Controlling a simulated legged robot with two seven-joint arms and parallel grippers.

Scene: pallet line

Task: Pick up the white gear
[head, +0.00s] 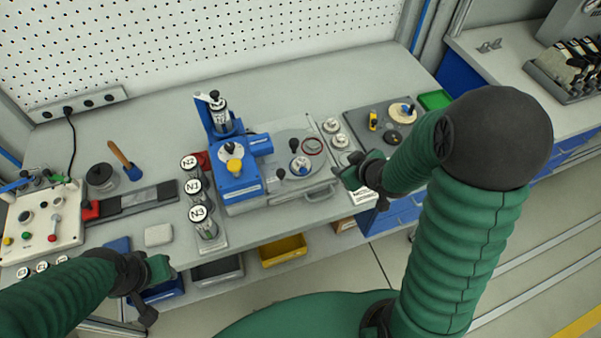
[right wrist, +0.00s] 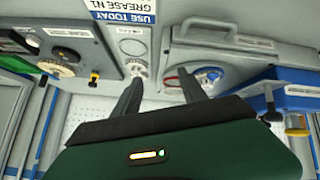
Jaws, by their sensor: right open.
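A cream toothed disc, likely the same gear (right wrist: 62,60), shows at the upper left of the right wrist view. My right gripper (head: 358,178) is open and empty over the bench's front edge, to the left of and nearer than the gear. Its two fingers (right wrist: 162,92) point toward the bench in the right wrist view. My left gripper (head: 150,285) is low at the left front; its jaw opening is unclear.
A grey fixture (head: 318,180) with a handle and a blue press (head: 235,180) stand mid-bench. A narrow plate (head: 345,157) with small metal discs lies between fixture and tray. Canisters marked N1 to N3 (head: 196,187) stand left. A green bin (head: 434,100) is beyond the tray.

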